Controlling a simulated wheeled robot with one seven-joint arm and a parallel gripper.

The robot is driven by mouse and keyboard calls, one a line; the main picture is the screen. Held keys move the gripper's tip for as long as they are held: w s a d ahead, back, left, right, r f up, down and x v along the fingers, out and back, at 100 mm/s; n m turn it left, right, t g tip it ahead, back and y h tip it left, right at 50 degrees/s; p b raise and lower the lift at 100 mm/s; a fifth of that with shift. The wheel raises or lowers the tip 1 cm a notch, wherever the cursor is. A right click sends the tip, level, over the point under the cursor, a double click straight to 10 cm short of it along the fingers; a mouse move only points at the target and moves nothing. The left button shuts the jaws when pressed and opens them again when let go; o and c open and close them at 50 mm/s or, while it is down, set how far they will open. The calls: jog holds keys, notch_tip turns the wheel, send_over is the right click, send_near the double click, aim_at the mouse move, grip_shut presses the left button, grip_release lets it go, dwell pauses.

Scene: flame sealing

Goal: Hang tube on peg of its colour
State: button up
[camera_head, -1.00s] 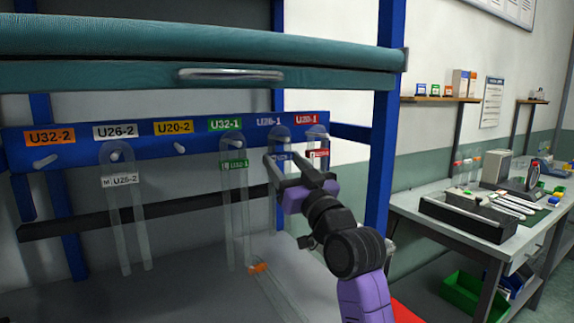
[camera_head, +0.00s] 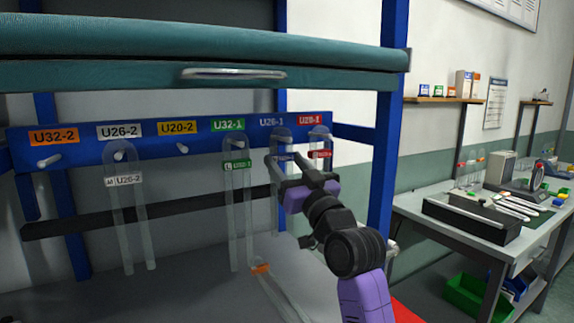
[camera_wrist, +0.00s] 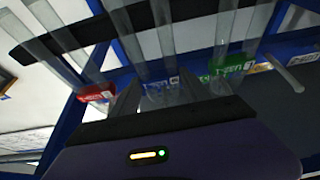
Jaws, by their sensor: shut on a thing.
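My gripper (camera_head: 285,160) is shut on a clear U-shaped tube (camera_head: 281,136) at the blue U26-1 label (camera_head: 272,122). Its tag is mostly behind the fingers; a bluish tag (camera_wrist: 160,88) shows between them in the wrist view. The tube's bend is at the peg row, but the peg there is hidden, so I cannot tell if it rests on it. A green-tagged tube (camera_head: 238,200) hangs under U32-1, a red-tagged tube (camera_head: 317,138) under U20-1, and a white-tagged tube (camera_head: 120,205) under U26-2. An orange-tagged tube (camera_head: 275,290) lies on the surface below.
The U32-2 peg (camera_head: 49,161) and U20-2 peg (camera_head: 182,149) are bare on the blue rail (camera_head: 85,150). A teal shelf (camera_head: 120,70) overhangs the rail. A blue post (camera_head: 384,150) stands right of my gripper. A side bench with tools (camera_head: 470,225) is farther right.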

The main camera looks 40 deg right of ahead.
dwell(0.4)
jog(key=o, duration=1.9)
jog(key=shift+o, duration=0.2)
jog(key=r+b+v, duration=0.1)
jog(key=v, duration=0.7)
jog(key=shift+s, duration=0.55)
dwell(0.7)
jog(key=shift+a+f, duration=0.15)
jog(key=shift+a, duration=0.05)
jog(key=s+a+p, duration=0.2)
jog(key=s+p, duration=0.1)
jog(key=s, duration=0.3)
jog(key=shift+s, duration=0.4)
dwell(0.4)
